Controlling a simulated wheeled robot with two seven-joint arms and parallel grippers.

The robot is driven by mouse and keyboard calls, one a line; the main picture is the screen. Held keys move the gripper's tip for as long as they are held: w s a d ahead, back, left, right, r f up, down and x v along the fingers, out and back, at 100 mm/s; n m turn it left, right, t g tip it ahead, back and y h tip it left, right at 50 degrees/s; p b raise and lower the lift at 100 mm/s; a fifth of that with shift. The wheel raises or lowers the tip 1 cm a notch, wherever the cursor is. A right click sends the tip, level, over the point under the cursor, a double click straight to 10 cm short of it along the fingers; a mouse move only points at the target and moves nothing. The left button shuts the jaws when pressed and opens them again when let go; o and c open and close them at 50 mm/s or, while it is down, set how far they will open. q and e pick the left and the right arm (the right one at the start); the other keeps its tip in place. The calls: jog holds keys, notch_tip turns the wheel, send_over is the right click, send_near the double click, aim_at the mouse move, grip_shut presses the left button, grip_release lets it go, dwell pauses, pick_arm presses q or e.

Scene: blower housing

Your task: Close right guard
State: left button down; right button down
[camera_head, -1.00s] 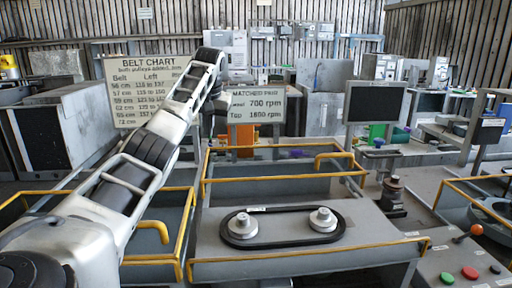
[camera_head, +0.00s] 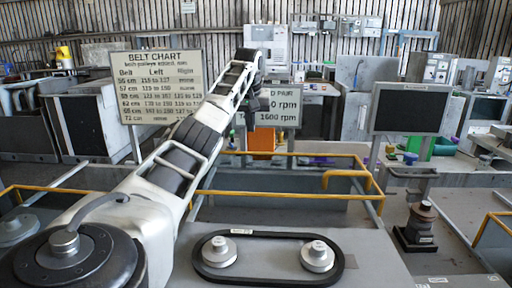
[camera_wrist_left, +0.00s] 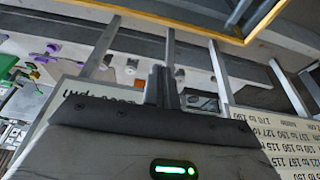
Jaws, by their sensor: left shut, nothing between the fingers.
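Behind the belt stands a yellow-edged grey guard frame (camera_head: 290,193) with a bent yellow handle (camera_head: 345,173); its near side is open to the belt plate. Another yellow-edged frame (camera_head: 492,232) shows in part at the right edge. I cannot tell which of these is the right guard. A black belt (camera_head: 268,236) runs around two pulleys on the grey plate. My left gripper (camera_head: 252,103) is raised in front of the signs, far above the belt. In the left wrist view its fingers (camera_wrist_left: 165,88) are together and empty. My right gripper is out of view.
The belt chart sign (camera_head: 160,85) and the matched pair sign (camera_head: 280,105) stand close behind my left arm. A dark monitor (camera_head: 408,108) and a black-based post (camera_head: 418,225) stand at right. A yellow rail (camera_wrist_left: 255,22) crosses the top of the wrist view.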

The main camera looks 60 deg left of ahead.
pick_arm(q)
jog(key=shift+s+d+f+p, duration=0.2)
jog(key=shift+f+p, duration=0.05)
jog(key=shift+f, duration=0.95)
jog(key=shift+s+d+f+p, duration=0.2)
jog(key=shift+f+p, duration=0.1)
jog(key=shift+f, duration=0.9)
jog(key=shift+s+d+f+p, duration=0.15)
jog(key=shift+s+f+p, duration=0.1)
jog(key=shift+f, duration=0.95)
